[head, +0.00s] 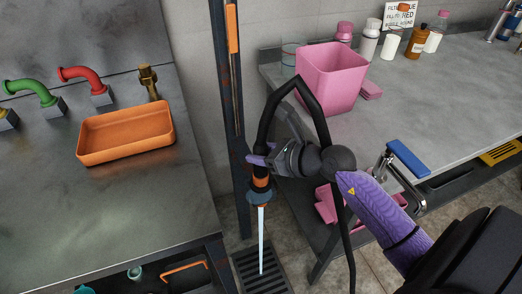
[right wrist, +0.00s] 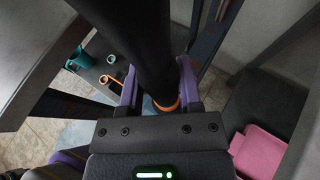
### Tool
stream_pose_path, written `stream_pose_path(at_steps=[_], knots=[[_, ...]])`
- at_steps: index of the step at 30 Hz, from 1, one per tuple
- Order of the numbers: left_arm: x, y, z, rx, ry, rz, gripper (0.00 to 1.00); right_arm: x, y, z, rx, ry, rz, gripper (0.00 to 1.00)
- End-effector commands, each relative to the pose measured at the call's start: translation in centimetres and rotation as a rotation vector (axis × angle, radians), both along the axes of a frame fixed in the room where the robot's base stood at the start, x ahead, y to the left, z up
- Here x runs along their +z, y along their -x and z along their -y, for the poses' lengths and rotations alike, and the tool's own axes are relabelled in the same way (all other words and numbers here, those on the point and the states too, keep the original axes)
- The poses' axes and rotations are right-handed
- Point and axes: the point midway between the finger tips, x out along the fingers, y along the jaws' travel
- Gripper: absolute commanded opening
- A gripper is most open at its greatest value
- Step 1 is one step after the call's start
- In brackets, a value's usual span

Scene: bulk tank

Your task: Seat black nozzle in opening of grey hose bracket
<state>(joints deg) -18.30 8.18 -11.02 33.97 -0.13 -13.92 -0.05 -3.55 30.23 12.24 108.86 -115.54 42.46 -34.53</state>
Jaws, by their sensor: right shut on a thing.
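My right gripper (head: 262,163) has purple fingers and is shut on the black nozzle (head: 261,172), beside the dark upright post. The nozzle points down, with an orange band and a dark blue-grey collar near its lower end. A pale blue jet (head: 260,240) runs from its tip to the floor grate. In the right wrist view the thick black hose (right wrist: 143,45) passes between the fingers, with an orange ring below. I cannot make out the grey hose bracket. My left gripper is out of view.
The dark post (head: 228,120) carries an orange-handled tool (head: 232,28). At left, a metal counter holds an orange tray (head: 126,132) and coloured taps. At right, a grey bench holds a pink bin (head: 331,80) and several bottles. A floor grate (head: 262,268) lies between them.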

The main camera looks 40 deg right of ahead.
Motion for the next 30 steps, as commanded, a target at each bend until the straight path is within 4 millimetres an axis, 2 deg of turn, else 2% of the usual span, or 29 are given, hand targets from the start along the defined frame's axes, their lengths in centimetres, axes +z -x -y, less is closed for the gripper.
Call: stream_pose_path(at_steps=[3, 4, 9, 17, 19, 27, 30], knots=[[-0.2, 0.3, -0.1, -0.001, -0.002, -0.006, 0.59, -0.3, 0.0, 0.0, 0.000, 0.000, 0.000, 0.00], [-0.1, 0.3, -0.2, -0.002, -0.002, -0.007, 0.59, -0.3, 0.0, 0.0, 0.000, 0.000, 0.000, 0.48], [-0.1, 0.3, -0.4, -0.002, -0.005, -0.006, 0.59, -0.2, 0.0, 0.0, 0.000, 0.000, 0.001, 0.84], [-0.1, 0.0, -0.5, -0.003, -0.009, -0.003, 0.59, -0.2, 0.1, 0.0, 0.000, 0.000, -0.001, 0.85], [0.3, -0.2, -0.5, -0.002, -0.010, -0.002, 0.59, 0.2, 0.8, 0.3, 0.000, 0.000, -0.002, 0.85], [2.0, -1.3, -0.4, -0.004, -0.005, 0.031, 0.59, 2.8, 6.1, 2.5, 0.000, 0.001, -0.004, 0.85], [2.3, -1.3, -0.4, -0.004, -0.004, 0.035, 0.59, 3.4, 7.6, 3.1, -0.001, -0.002, -0.003, 0.85]])
